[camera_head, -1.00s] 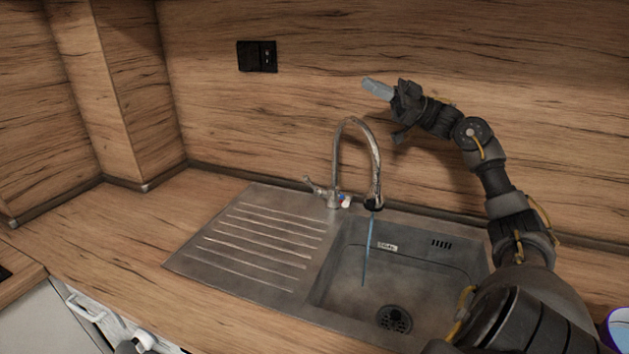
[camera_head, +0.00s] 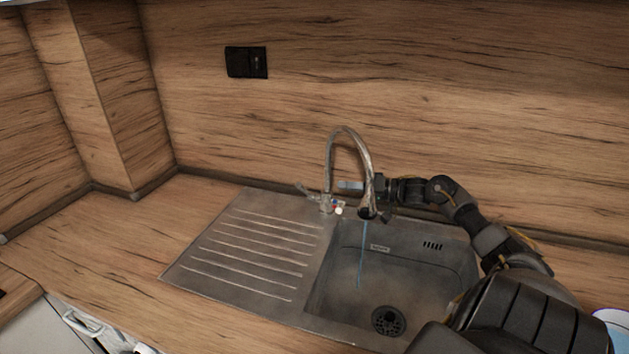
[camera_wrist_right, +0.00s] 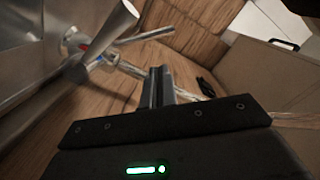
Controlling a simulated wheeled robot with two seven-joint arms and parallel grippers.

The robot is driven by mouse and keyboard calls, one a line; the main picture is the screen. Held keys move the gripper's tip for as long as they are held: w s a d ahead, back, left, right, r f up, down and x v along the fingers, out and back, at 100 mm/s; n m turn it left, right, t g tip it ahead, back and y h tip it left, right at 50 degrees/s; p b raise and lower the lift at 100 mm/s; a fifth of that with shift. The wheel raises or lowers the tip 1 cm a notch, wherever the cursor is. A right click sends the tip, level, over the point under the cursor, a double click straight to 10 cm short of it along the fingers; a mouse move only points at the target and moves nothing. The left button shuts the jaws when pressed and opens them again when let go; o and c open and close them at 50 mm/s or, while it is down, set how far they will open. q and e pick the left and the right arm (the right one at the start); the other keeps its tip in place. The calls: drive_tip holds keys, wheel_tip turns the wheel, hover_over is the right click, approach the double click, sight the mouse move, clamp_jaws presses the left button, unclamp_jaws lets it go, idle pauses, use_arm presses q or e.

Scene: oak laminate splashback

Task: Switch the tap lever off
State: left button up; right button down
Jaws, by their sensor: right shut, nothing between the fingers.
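The tap (camera_head: 368,155) is a chrome gooseneck at the back of the sink, with a thin stream of water (camera_head: 361,262) falling from its spout into the basin. A metal lever (camera_head: 304,189) sticks out to the left of the tap's base. Red and blue marks show on the base, also in the right wrist view (camera_wrist_right: 93,52). My right gripper (camera_head: 348,184) is shut and empty, level with the base and just right of it, partly behind the spout. Its fingertips (camera_wrist_right: 157,72) point toward thin metal rods at the tap body; contact cannot be told. My left gripper is out of view.
The steel sink has a ribbed drainer (camera_head: 250,250) on the left and a basin (camera_head: 400,285) with a drain on the right. The wooden splashback (camera_head: 450,90) with a black socket (camera_head: 246,62) stands close behind. The worktop (camera_head: 110,240) at left is clear.

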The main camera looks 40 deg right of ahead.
sight(308, 191)
drive_tip(key=shift+w+a, duration=0.1)
drive_tip(key=p+x, duration=0.2)
drive_tip(key=x, duration=0.8)
idle(0.3)
